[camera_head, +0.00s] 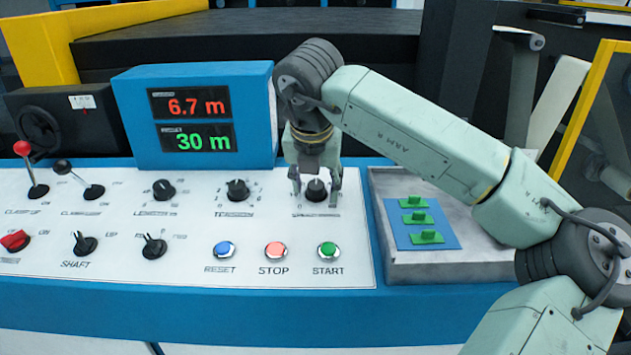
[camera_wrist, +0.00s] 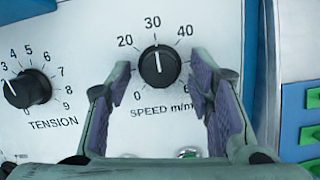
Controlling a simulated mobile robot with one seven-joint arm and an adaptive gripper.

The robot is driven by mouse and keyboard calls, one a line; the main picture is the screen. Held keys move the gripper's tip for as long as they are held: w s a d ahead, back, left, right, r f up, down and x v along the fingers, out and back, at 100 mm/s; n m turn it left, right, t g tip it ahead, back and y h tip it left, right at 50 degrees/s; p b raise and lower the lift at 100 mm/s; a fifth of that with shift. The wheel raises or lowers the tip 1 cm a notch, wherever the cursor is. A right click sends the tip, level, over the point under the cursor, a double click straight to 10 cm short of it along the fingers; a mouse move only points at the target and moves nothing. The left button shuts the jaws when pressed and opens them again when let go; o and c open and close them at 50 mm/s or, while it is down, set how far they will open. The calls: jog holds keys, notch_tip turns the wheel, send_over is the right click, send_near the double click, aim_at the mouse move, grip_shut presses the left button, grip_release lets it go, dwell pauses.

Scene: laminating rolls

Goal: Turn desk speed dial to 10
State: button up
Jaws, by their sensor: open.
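The black speed dial (camera_wrist: 159,67) is in the upper middle of the wrist view, labelled SPEED, on a white panel. Its white pointer line points almost straight up, close to the 30 mark. In the head view the dial (camera_head: 317,191) is the rightmost in the row of knobs. My gripper (camera_head: 316,184) is open over the dial. In the wrist view its purple-padded fingers (camera_wrist: 160,72) stand left and right of the dial, with a gap on both sides. The fingers hide part of the scale near the lower numbers and near 60.
The tension dial (camera_wrist: 27,89) is left of the speed dial. Below are the blue reset (camera_head: 225,250), red stop (camera_head: 276,250) and green start (camera_head: 327,250) buttons. A display (camera_head: 192,118) reads 6.7 m and 30 m. A grey tray (camera_head: 455,268) with green pieces is to the right.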

jog(key=shift+c, duration=0.2)
grip_shut()
dwell(0.3)
jog(key=shift+n+b, duration=0.4)
jog(key=n+b, duration=0.1)
jog(key=n, duration=0.2)
jog(key=shift+d+f+y+b, duration=0.1)
jog(key=shift+d+y+b, duration=0.05)
jog(key=shift+y+b, duration=0.25)
jog(key=n+y, duration=0.1)
jog(key=n, duration=0.3)
jog(key=shift+d+b, duration=0.1)
jog(key=shift+b, duration=0.25)
jog(key=n, duration=0.4)
jog(key=n+g+p, duration=0.1)
jog(key=n, duration=0.1)
jog(key=shift+w+d+r+y, duration=0.1)
jog(key=shift+w+r+y, duration=0.15)
jog(key=shift+y, duration=0.15)
jog(key=shift+n+g+p, duration=0.6)
jog(key=shift+n+p, duration=0.05)
jog(key=shift+n, duration=1.35)
